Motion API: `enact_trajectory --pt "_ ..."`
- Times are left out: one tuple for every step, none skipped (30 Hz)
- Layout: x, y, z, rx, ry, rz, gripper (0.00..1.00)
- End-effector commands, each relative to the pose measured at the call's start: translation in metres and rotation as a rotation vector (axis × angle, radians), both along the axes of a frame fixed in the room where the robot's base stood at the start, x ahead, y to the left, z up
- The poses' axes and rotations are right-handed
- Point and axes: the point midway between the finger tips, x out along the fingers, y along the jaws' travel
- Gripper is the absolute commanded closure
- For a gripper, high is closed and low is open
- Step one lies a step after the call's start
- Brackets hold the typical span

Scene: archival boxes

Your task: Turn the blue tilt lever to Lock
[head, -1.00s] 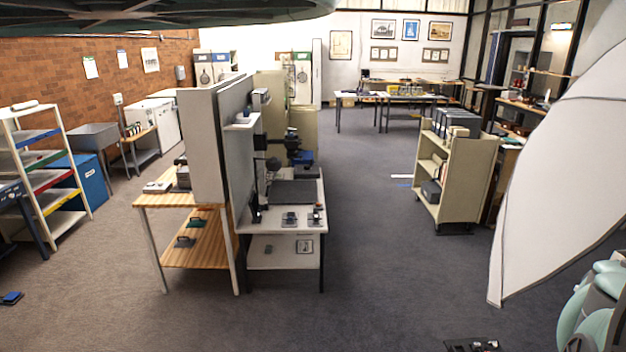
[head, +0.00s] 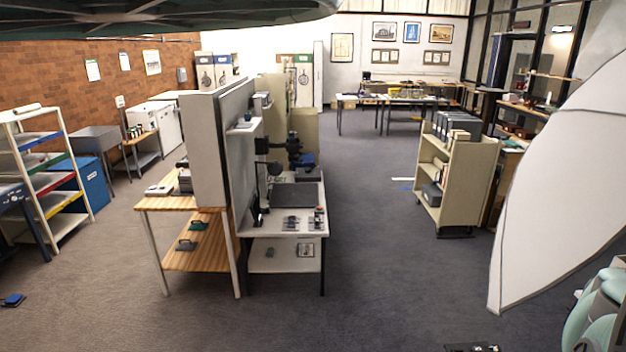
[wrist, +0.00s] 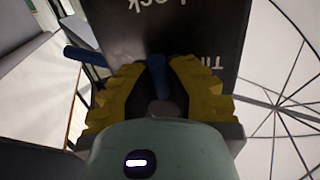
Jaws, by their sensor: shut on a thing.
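In the wrist view, my gripper (wrist: 157,72) has yellow finger pads shut on a short blue lever (wrist: 157,80), which stands between the fingertips. Behind it is a dark panel (wrist: 215,30) with upside-down white lettering. "Lock" reads at the top, and part of a word like "Tilt" shows at the right, partly hidden by the right finger. A second blue bar (wrist: 85,56) sticks out to the left of the left finger. I cannot tell whether the two blue parts are joined. The lever does not show in the head view.
A large white panel (head: 565,170) fills the right of the head view, and a white ribbed umbrella-like surface (wrist: 285,90) lies right in the wrist view. A dark canopy (head: 150,12) hangs overhead. A shelved cart (head: 455,180) and worktable (head: 290,225) stand beyond open carpet.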

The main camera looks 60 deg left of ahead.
Motion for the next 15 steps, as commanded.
enact_trajectory --pt "0.0005 0.0011 0.0011 0.006 -0.003 0.002 1.0" --pt "0.0005 0.0011 0.0009 0.007 -0.003 0.002 1.0" --pt "0.0006 0.0011 0.0009 0.005 -0.004 0.002 1.0" --pt "0.0006 0.0011 0.0009 0.005 -0.004 0.002 1.0" --pt "0.0006 0.0011 0.001 0.005 -0.004 0.002 1.0" --pt "0.0006 0.0011 0.001 0.005 -0.004 0.002 1.0" --pt "0.0006 0.0011 0.001 0.005 -0.004 0.002 1.0" --pt "0.0006 0.0011 0.0011 0.005 -0.004 0.002 0.84" --pt "0.0006 0.001 0.0011 0.004 -0.005 0.002 0.8" --pt "0.0006 0.001 0.001 0.004 -0.004 0.002 0.77" --pt "0.0005 0.0009 0.001 0.004 -0.004 0.001 0.74" --pt "0.0005 0.0007 0.0009 0.004 -0.004 0.001 0.7" --pt "0.0004 0.0007 0.0007 0.003 -0.004 0.001 0.67" --pt "0.0004 0.0006 0.0007 0.003 -0.004 0.001 0.64" --pt "0.0003 0.0005 0.0006 0.003 -0.004 0.001 0.6"
